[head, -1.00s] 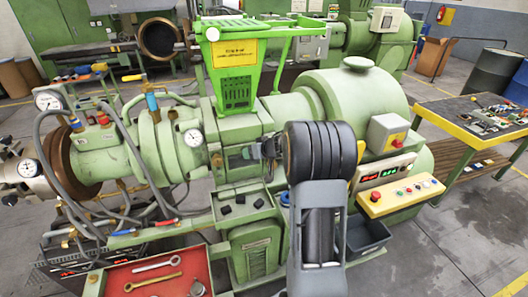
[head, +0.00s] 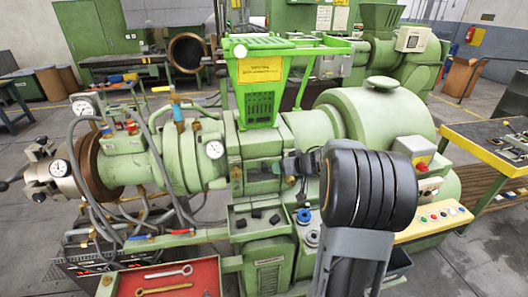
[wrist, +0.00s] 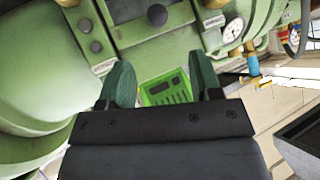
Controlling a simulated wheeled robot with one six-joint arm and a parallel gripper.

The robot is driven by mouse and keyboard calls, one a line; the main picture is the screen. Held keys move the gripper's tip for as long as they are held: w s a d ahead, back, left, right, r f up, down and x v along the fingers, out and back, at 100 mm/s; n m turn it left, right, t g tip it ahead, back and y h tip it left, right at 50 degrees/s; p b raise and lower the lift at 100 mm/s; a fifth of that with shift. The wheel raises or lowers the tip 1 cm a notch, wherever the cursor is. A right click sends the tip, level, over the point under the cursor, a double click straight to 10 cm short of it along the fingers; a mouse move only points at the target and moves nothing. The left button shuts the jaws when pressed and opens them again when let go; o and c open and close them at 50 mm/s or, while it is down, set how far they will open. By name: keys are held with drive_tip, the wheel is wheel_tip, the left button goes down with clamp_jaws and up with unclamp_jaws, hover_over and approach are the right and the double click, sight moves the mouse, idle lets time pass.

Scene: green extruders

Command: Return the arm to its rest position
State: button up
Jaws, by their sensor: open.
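My arm rises from the bottom of the head view, with its black ribbed wrist (head: 370,188) in front of the green extruder (head: 372,118). My gripper (head: 290,166) points left, in front of the extruder's middle block. It is small and dark there, and my wrist partly hides it. In the wrist view, my gripper (wrist: 160,82) has its two dark green fingers well apart. Nothing is held between them. A bright green slotted part (wrist: 166,90) shows beyond the gap, apart from the fingers.
The green hopper (head: 262,90) stands on the extruder, left of my wrist. Below are a tray with dark pieces (head: 231,221), blue rings (head: 305,215) and a red tray (head: 125,288) with wrenches. A yellow-edged table (head: 488,150) stands right. Grey floor (head: 470,255) is open at lower right.

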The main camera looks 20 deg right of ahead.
drive_tip(key=s+d+h, duration=0.2)
drive_tip(key=d+h, duration=0.5)
drive_tip(key=s+m+g+h+b, duration=0.1)
drive_tip(key=s+m+g+h, duration=0.15)
drive_tip(key=s, duration=0.35)
drive_tip(key=s+a+g+y+b, duration=0.1)
drive_tip(key=s+a, duration=0.3)
drive_tip(key=a, duration=0.4)
drive_tip(key=s+a+n+g+y+b, duration=0.1)
drive_tip(key=s+a+y, duration=0.2)
drive_tip(key=s+a, duration=0.2)
drive_tip(key=s+a+n+g+y+b, duration=0.1)
drive_tip(key=s+a, duration=0.4)
drive_tip(key=a, duration=0.6)
drive_tip(key=shift+s+y, duration=0.25)
drive_tip(key=shift+y, duration=0.4)
drive_tip(key=shift+a+f+n, duration=0.1)
drive_tip(key=shift+a+n, duration=0.05)
drive_tip(key=shift+n, duration=0.2)
drive_tip(key=shift+c, duration=0.3)
